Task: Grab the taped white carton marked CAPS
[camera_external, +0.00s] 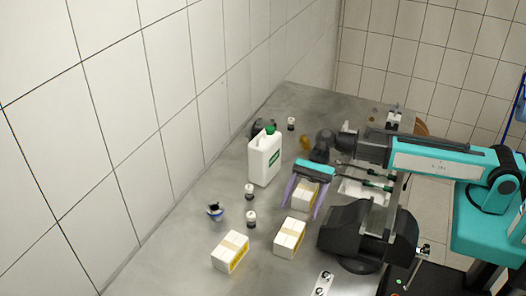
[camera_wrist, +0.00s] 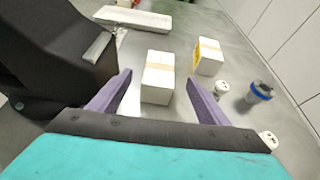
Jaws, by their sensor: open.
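No marking is legible, so I cannot tell which says CAPS. My gripper (camera_external: 299,211) is open and empty, its purple fingers pointing down and apart. In the wrist view my gripper (camera_wrist: 160,76) has a taped carton (camera_wrist: 158,84) showing between its fingers. A second carton (camera_wrist: 208,57) with a yellow label stands beyond it to the right.
A dark vise (camera_external: 352,232) stands close to the right of the cartons. A white jug with a green cap (camera_external: 264,158), small bottles (camera_external: 251,218) and a blue-ringed item (camera_external: 215,210) are to the left. A white tray (camera_wrist: 133,18) lies beyond the cartons.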

